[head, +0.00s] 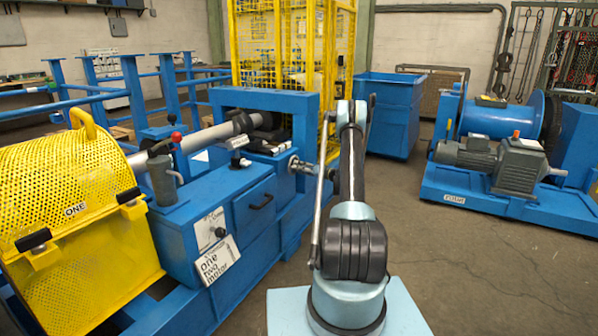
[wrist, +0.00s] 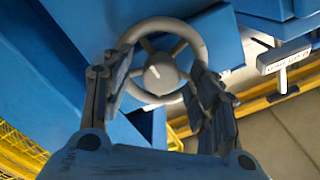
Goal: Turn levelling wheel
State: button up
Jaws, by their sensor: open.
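A grey handwheel with spokes and a round hub (wrist: 160,73), likely the levelling wheel, sits in front of a blue housing in the wrist view. My gripper (wrist: 158,82) is open, with one dark jointed finger on each side of the wheel. The fingers overlap the lower left and lower right of the rim in the picture. I cannot tell whether they touch it. In the head view my arm rises beside the blue machine, and I cannot clearly make out the gripper or the wheel.
A grey T-shaped part with lettering (wrist: 284,60) stands right of the wheel. In the head view, a yellow mesh guard (head: 75,215) is at left and a yellow cage (head: 285,45) behind. A blue bin (head: 387,112) and winch unit (head: 505,165) flank open floor at right.

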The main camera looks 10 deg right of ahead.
jog(key=shift+w+a, duration=0.25)
jog(key=shift+a, duration=0.1)
jog(key=c, duration=1.1)
jog(key=shift+o, duration=0.2)
jog(key=shift+m, duration=0.4)
jog(key=shift+d+m, duration=0.1)
jog(key=shift+m, duration=3.6)
